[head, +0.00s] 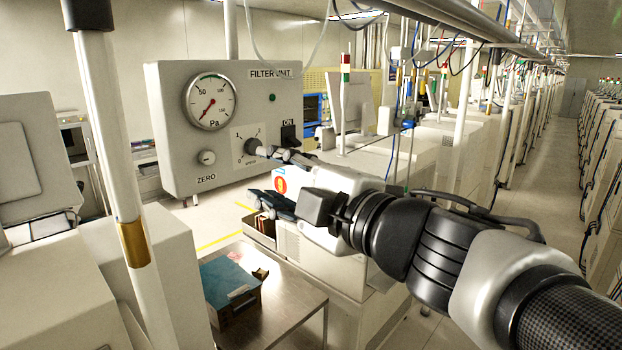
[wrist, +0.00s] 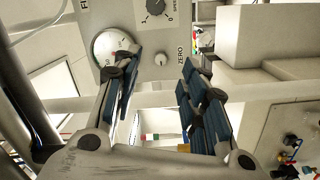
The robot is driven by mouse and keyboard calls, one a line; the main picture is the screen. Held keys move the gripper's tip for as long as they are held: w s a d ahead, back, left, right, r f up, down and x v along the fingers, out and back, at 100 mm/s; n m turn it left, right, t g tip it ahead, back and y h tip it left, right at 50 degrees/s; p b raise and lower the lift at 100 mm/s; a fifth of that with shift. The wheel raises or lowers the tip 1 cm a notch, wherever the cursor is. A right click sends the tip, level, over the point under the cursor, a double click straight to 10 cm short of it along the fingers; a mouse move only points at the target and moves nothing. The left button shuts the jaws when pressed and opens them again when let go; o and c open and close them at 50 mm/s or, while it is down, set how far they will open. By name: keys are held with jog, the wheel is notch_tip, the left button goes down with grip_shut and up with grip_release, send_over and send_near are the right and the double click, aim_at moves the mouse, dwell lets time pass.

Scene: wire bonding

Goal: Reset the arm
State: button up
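My arm reaches in from the lower right of the head view. My gripper (head: 262,174) is in front of the lower right part of the filter unit (head: 165,130). Its fingers are spread wide. In the wrist view my gripper (wrist: 158,72) is open, with nothing between the blue-padded fingers. The filter unit's panel (wrist: 196,35) lies beyond the fingertips, seen turned. Its selector knob (wrist: 155,7) and zero knob (wrist: 161,59) show clear of the fingers there, while the left finger partly covers the gauge (wrist: 112,44).
A metal table (head: 290,292) below my arm holds a teal-topped box (head: 228,280). A white pole (head: 108,120) and a pale machine (head: 90,285) stand at the left. Rows of machines (head: 605,150) line the right, with an open aisle (head: 550,155) beside them. Cables hang overhead.

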jog(key=w+d+f+m+t+h+b, duration=0.1)
jog(key=d+f+m+t+h+b, duration=0.1)
jog(key=d+f+m+h, duration=0.35)
jog(key=w+d+f+m+t+h+b, duration=0.1)
jog(key=d+f+m+h, duration=0.25)
jog(key=d+m, duration=0.4)
jog(key=s+d+f+m+g+h+b, duration=0.25)
jog(key=s+d+f+m+h, duration=0.2)
jog(key=d+f, duration=0.4)
jog(key=s+f+m+g+b, duration=0.2)
jog(key=s+f+m+g, duration=0.3)
jog(key=s+f, duration=1.3)
jog(key=a+g+y, duration=0.1)
jog(key=g, duration=0.3)
jog(key=shift+f+m, duration=0.2)
jog(key=shift+m, duration=0.15)
